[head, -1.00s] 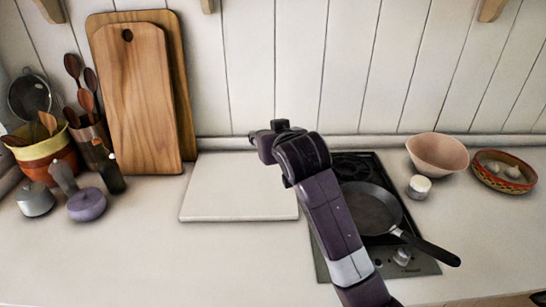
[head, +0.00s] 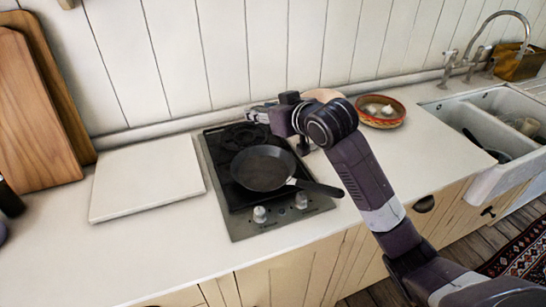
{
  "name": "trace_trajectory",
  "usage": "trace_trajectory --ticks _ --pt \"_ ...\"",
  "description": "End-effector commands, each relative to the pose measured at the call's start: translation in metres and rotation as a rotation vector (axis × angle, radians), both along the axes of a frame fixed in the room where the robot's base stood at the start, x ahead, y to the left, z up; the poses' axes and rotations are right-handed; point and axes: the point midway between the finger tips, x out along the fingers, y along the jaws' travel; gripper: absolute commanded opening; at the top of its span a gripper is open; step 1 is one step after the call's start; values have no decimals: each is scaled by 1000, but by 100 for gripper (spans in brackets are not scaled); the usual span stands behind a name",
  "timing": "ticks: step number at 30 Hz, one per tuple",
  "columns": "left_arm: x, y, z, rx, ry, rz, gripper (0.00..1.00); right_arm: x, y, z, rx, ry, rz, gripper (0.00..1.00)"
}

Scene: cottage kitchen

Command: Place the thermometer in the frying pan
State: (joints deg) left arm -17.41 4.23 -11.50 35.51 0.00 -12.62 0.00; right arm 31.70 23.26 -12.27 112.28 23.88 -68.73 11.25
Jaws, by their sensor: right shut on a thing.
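The black frying pan (head: 262,168) rests on the hob, its long handle pointing to the lower right. My right gripper (head: 264,113) is above the back of the hob, beyond the pan and clear of it. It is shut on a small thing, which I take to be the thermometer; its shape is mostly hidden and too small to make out. No other thermometer shows. The inside of the pan looks empty. My left gripper is not in view.
The hob (head: 240,224) has knobs in front. A pale board (head: 148,178) lies left of it, and wooden cutting boards (head: 35,115) lean at far left. A patterned bowl (head: 381,112) and a pink bowl (head: 322,95) stand behind my arm. A sink (head: 478,130) is at right.

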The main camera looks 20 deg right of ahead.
Motion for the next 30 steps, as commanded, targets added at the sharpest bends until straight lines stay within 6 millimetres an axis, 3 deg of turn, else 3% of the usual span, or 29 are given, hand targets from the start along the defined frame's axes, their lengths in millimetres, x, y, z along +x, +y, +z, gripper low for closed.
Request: trace_trajectory --ticks 5,19,30 --pt "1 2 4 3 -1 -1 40 -3 -5 -18 -1 4 3 11" --pt "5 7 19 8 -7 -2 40 -3 -5 -136 -2 3 0 11" --pt "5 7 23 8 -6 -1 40 -3 -5 -179 -2 2 2 11"
